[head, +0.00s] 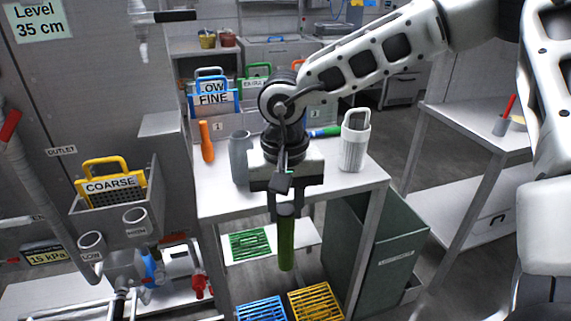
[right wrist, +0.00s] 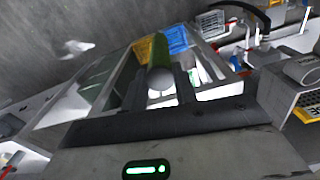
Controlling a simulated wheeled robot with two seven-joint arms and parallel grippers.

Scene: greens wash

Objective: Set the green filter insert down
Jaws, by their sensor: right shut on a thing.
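The green filter insert, a dark green cylinder (head: 286,245), hangs upright below my right gripper (head: 285,208) in the head view. The gripper is shut on its upper end. The insert is in front of the table's front edge, above the level of the floor grates. In the right wrist view the green insert (right wrist: 160,55) points away from my right gripper (right wrist: 160,85), with its pale round end towards the camera. My left gripper is not in view.
On the table (head: 225,200) stand an orange cylinder (head: 207,142), a grey cylinder (head: 240,158) and a white handled cartridge (head: 354,145). A green grate (head: 250,244) lies on the lower shelf. Blue (head: 261,309) and yellow (head: 315,301) grates lie below. A dark green bin (head: 372,250) stands right.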

